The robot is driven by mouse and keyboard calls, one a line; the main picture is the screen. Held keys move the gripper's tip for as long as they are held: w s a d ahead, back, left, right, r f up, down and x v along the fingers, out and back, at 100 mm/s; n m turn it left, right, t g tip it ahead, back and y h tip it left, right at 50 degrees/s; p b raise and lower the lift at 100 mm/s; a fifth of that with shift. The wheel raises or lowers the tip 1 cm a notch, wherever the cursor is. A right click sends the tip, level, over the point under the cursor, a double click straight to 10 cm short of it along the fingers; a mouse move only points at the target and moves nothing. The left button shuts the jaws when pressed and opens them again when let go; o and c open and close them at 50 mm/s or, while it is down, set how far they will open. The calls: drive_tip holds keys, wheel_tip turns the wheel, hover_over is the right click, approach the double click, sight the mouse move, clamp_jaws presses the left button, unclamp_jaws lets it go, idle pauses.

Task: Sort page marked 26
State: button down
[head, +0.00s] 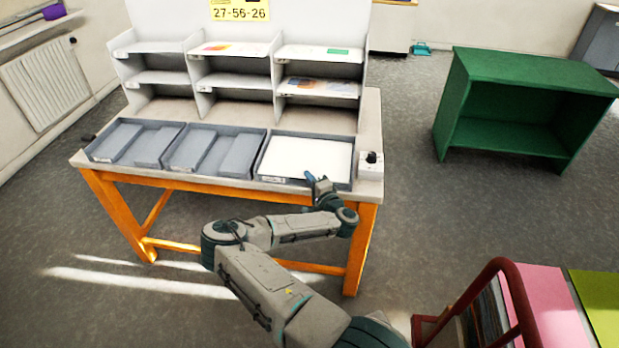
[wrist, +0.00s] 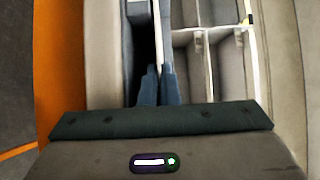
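A blank-looking white page (head: 307,157) lies level over the right grey tray (head: 263,180); no number on it is readable. My gripper (head: 312,179) is at the page's front edge, toward its right end. In the wrist view, which is turned sideways, my fingers (wrist: 159,85) are together on the thin edge of the page (wrist: 158,35). A dark gap shows between the page and the tray front (wrist: 138,45). A white sorting rack (head: 238,78) with three columns stands behind the trays. A yellow sign (head: 240,10) above it reads 27-56-26.
Two other grey trays, left (head: 133,143) and middle (head: 213,150), show no pages. Printed sheets lie in the rack's upper middle (head: 230,48), upper right (head: 320,53) and lower right (head: 318,87) slots. A small box with a black knob (head: 370,164) sits right of the trays.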

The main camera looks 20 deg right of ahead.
drive_tip(key=c, duration=1.6)
unclamp_jaws()
drive_tip(key=s, duration=1.4)
drive_tip(key=shift+d+b, duration=0.4)
drive_tip(key=shift+w, duration=0.1)
